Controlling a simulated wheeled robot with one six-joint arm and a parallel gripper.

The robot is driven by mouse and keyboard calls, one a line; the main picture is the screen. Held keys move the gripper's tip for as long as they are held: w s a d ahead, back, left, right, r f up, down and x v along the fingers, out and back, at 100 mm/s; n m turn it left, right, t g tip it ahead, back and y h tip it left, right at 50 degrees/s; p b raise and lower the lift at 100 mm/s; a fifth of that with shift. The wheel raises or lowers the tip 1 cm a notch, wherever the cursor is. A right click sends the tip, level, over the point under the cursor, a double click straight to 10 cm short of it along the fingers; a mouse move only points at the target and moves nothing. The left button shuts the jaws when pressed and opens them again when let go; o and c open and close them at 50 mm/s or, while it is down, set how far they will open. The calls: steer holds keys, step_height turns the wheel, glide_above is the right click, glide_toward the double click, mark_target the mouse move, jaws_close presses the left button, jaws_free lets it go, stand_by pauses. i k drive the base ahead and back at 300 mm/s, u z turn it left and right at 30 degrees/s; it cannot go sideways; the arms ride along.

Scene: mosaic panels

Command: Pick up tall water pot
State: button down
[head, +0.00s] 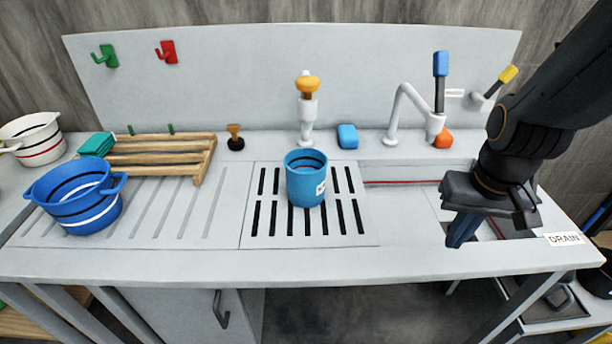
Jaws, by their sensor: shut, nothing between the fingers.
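A tall light-blue pot (306,186) stands upright on the slotted grate (357,238) in the middle of the counter. It has a small white label on its right side, and its top is open with dark bands inside. I take it for the tall water pot. My gripper (459,238) hangs over the sink area at the right, pointing down, well to the right of the pot and apart from it. Its dark-blue fingers are together and hold nothing. My gripper and arm hide part of the sink.
A wide blue pot with handles (78,200) stands at left before a wooden rack (160,152). A dispenser (307,110), a blue block (347,136) and a faucet (400,105) line the back. A DRAIN label (564,239) is at right. The counter front is clear.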

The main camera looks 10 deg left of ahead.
mark_target(305, 168)
steer(key=k, duration=0.5)
steer(key=u, duration=0.85)
steer(key=i, duration=0.6)
steer(key=z, duration=0.4)
